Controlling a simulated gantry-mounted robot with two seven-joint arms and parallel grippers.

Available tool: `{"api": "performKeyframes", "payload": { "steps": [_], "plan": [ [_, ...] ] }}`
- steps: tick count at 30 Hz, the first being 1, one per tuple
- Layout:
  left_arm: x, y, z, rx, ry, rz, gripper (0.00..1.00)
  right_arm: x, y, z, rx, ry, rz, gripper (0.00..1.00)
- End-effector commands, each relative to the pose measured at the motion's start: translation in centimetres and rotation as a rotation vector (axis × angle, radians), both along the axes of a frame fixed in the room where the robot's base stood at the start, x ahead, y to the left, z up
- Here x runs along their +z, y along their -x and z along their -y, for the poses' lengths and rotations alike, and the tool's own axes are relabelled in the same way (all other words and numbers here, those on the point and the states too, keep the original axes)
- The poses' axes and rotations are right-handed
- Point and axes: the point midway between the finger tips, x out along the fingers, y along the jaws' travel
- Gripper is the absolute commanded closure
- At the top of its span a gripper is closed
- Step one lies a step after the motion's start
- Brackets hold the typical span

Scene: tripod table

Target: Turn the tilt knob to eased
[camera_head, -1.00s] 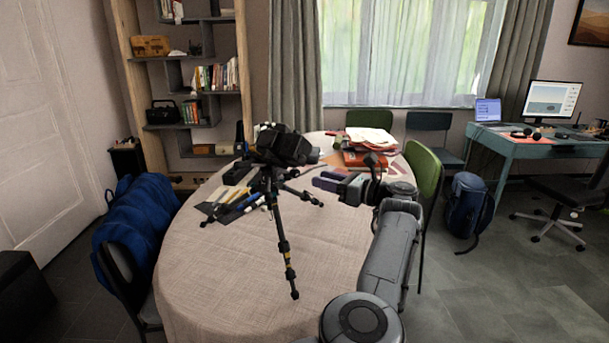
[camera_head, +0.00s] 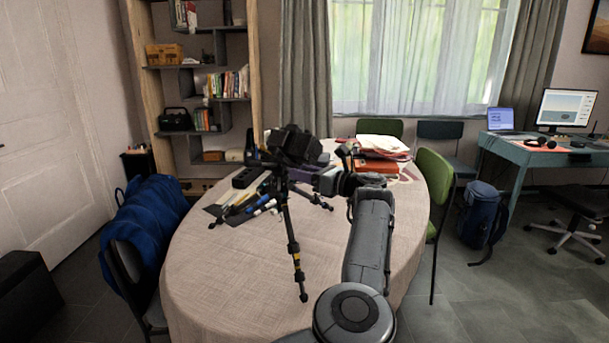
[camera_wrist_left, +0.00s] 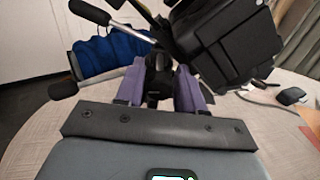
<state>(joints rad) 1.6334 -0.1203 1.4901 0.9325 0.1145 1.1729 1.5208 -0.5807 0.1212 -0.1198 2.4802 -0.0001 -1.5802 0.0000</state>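A black camera (camera_head: 297,146) sits on a small black tripod (camera_head: 291,235) that stands on the table (camera_head: 260,285). The camera also shows large and dark in the left wrist view (camera_wrist_left: 225,45). My left gripper (camera_head: 293,174) is at the tripod's head, just below the camera, coming from the right. In the left wrist view its two purple fingers (camera_wrist_left: 160,82) are apart, with a dark, round-ended part of the tripod head (camera_wrist_left: 158,78) between them. Contact cannot be told. Two black-gripped handles (camera_wrist_left: 90,12) (camera_wrist_left: 62,90) stick out to the left. Any knob markings are unreadable. My right gripper is out of view.
Pens and dark flat items (camera_head: 243,203) lie left of the tripod. A red and white stack (camera_head: 380,150) lies at the table's back right. A blue-draped chair (camera_head: 155,225) is at left and a green chair (camera_head: 433,185) at right. The front tabletop is clear.

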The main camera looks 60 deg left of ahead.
Motion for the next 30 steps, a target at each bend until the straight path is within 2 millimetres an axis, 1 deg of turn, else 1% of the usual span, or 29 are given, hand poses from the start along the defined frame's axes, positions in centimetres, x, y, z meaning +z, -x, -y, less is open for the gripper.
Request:
{"api": "performKeyframes", "payload": {
  "steps": [2,3,10,16,20,26,30],
  "plan": [
    [0.0,0.0,0.0,0.000,0.000,0.000,0.62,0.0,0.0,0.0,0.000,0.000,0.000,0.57],
    [0.0,0.0,0.0,0.000,0.000,0.000,0.64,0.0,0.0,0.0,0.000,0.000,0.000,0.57],
    [0.0,0.0,0.0,0.000,0.000,0.000,0.99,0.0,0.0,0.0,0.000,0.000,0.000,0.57],
    [0.0,0.0,0.0,0.000,0.003,-0.007,1.00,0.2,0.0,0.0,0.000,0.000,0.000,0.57],
    [0.1,0.0,0.0,0.000,0.015,-0.035,1.00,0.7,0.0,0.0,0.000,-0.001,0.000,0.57],
    [0.4,0.0,0.0,-0.001,0.055,-0.127,1.00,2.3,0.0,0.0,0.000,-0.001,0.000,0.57],
    [0.5,-0.1,0.1,-0.001,0.100,-0.228,1.00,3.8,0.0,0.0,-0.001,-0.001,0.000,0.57]
  ]
}}
